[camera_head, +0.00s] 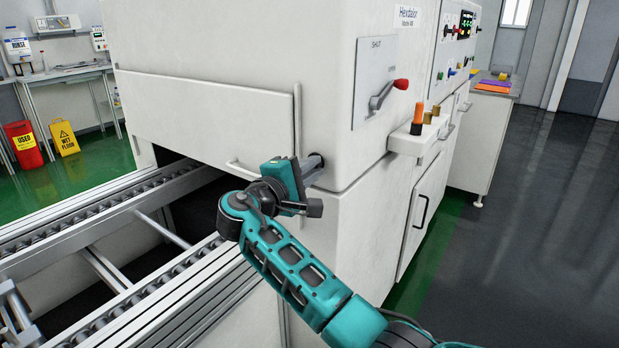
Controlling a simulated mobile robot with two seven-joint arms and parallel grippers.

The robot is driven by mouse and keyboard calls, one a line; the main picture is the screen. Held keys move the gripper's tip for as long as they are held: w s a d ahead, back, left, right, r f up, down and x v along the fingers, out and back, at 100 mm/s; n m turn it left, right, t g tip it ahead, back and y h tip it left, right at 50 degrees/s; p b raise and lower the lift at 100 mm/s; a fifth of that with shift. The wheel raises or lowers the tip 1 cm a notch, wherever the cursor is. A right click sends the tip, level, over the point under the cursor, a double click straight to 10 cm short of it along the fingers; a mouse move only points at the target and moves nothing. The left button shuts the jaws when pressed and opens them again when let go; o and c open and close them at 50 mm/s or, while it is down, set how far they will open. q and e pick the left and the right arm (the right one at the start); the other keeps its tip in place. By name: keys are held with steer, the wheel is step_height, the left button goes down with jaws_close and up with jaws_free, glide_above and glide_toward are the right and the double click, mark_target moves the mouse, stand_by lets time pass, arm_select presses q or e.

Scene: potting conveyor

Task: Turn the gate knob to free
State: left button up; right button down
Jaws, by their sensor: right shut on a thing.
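My right gripper (305,182), teal and black, is at the near corner of the white machine (240,60), just right of the gate panel (205,118). It is shut on a grey knob (315,163) that sticks out from the machine there. The jaws and wrist hide much of the knob, and I cannot read its turn position or any mark beside it. My left gripper is not in view.
A roller conveyor (100,212) runs into the dark opening under the gate panel. On the machine's right side are a red-tipped lever (401,84) on a plate marked SHUT and a small shelf (414,140) with an orange-and-black item. Green and grey floor lies clear at right.

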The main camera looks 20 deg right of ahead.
arm_select(q)
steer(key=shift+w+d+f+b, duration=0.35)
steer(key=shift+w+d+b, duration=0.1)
steer(key=shift+b, duration=0.55)
arm_select(e)
steer(key=m, duration=0.2)
steer(key=shift+f+m, duration=0.25)
steer(key=shift+m, duration=0.15)
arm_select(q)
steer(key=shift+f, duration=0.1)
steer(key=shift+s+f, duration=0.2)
arm_select(e)
steer(key=c, duration=1.1)
jaws_free()
steer(key=shift+r, duration=0.1)
steer(key=shift+s+a, duration=0.1)
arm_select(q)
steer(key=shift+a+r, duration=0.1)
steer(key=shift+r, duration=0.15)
arm_select(e)
steer(key=v, duration=1.2)
steer(key=shift+s+a, duration=0.3)
